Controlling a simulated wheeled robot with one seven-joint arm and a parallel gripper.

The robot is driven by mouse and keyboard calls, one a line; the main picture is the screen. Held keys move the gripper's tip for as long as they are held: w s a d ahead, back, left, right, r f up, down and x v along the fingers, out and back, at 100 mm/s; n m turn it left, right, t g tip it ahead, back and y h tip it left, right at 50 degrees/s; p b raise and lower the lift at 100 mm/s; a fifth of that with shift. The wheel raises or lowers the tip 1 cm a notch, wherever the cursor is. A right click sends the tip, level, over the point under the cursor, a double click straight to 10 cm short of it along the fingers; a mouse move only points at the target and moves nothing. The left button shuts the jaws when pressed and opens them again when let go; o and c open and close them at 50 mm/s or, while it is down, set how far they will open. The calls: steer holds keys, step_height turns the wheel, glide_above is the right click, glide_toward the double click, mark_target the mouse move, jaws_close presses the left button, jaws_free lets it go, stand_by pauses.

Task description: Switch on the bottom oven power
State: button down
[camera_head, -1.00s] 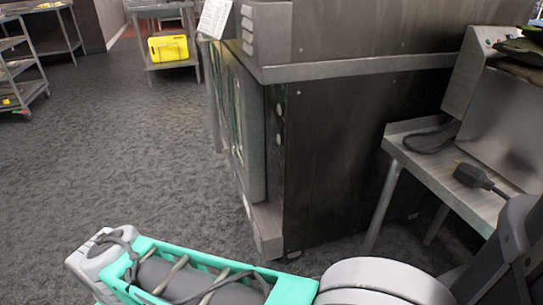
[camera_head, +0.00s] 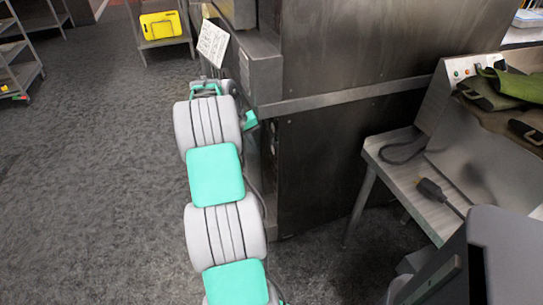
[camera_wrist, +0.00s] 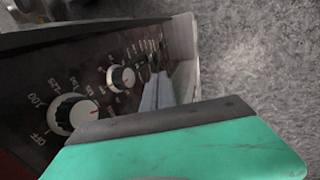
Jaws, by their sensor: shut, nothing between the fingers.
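The oven stack (camera_head: 325,160) stands right of centre in the head view, seen mostly from its side; a horizontal metal ledge divides upper and lower parts. My arm reaches along its front, hiding most of that face. In the wrist view, a dark control panel has a large knob (camera_wrist: 72,114) marked OFF and 100, and a smaller knob (camera_wrist: 121,77). Small controls and labels beyond them are too unclear to identify. I cannot tell which oven this panel belongs to. My gripper (camera_wrist: 157,92) is shut and empty, its fingers close to the panel beyond the smaller knob; contact is unclear.
A white printed sheet (camera_head: 213,43) sticks out at the oven's upper front corner. A metal side table (camera_head: 395,170) with a plug and cable stands right of the oven. A yellow case (camera_head: 161,26) sits on a back table. The carpet at left is open.

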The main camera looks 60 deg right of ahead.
steer(key=shift+f, duration=0.1)
steer(key=s+d+f+b, duration=0.2)
steer(key=s+d+f, duration=0.3)
steer(key=f, duration=0.4)
steer(key=shift+f, duration=0.4)
